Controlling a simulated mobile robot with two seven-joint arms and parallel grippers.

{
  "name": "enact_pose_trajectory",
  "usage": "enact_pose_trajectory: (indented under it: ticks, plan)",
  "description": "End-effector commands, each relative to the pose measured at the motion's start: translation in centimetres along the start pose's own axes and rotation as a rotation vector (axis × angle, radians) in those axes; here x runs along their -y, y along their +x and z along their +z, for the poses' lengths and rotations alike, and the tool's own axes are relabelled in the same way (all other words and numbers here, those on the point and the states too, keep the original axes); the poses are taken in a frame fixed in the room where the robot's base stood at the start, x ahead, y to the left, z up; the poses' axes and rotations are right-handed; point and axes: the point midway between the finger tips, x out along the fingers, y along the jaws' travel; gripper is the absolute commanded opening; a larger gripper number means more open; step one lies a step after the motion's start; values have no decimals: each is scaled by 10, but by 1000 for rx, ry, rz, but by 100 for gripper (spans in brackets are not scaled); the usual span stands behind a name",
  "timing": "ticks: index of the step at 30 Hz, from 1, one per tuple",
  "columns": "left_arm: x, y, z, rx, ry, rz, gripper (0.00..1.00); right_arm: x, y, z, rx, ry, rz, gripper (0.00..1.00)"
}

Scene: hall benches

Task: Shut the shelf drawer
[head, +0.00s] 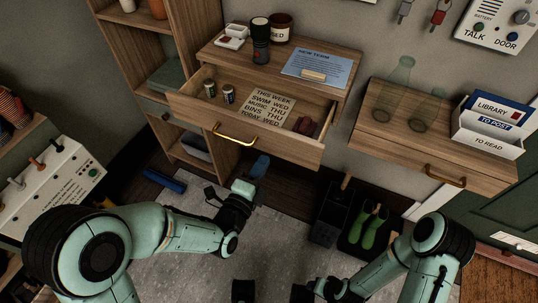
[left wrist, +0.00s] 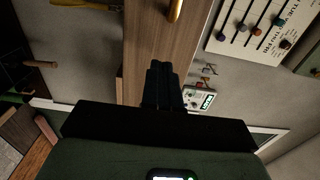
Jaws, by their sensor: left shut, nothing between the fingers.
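The wooden drawer (head: 290,146) under the central wall shelf (head: 338,84) stands pulled out. It holds two small cylinders, a paper with a weekly list and a dark red item. Its brass handle (head: 235,139) is on the front. My left gripper (head: 259,164) is shut and empty, just below and in front of the drawer front, apart from the handle as far as I can see. In the left wrist view my shut fingers (left wrist: 163,85) show against a wooden surface with a brass handle (left wrist: 175,10) at the top. My right gripper (head: 303,292) is partly visible low in the head view.
On the shelf are a dark flask (head: 260,42), a jar (head: 281,28) and a blue notice (head: 316,70). A second wall unit (head: 430,150) with clear bottles and a letter holder (head: 487,130) is at right. Green boots (head: 374,230) stand below. The grey rug (head: 200,200) is mostly clear.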

Motion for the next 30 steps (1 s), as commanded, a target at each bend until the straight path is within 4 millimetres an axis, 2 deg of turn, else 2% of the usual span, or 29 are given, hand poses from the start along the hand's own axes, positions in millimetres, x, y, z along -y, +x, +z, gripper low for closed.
enact_pose_trajectory:
  ticks: [3, 9, 24, 30]
  plan:
    - [3, 20, -1, -1, 0, -2, 0, 2, -4, 2, 5, -1, -1, 56]
    - [3, 41, 0, -1, 0, -3, 0, 2, -5, 4, 11, -2, -1, 56]
    - [2, 47, 0, 0, 0, -2, 0, 2, -4, 4, 13, -2, -1, 56]
    - [2, 62, 0, -1, 0, -4, 0, 0, -1, 0, 1, -1, 0, 56]
